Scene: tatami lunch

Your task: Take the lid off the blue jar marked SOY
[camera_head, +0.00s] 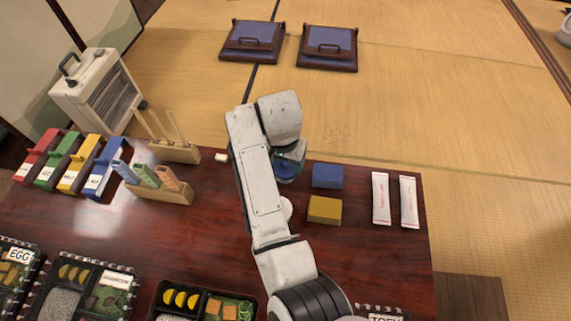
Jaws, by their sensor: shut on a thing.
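A blue jar (286,176) shows only in part, just under my gripper, near the far edge of the dark red table. My arm hides its left side, and no SOY marking is visible. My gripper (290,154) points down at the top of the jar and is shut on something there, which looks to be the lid. The fingertips and the lid itself are mostly hidden by the wrist. I cannot tell whether the lid is apart from the jar.
A blue block (327,175) and a yellow block (324,210) lie right of the jar. Two white packets (381,198) lie farther right. A wooden holder (165,192) with coloured pieces and several coloured boxes (103,168) stand left. Lunch trays (125,278) line the near side.

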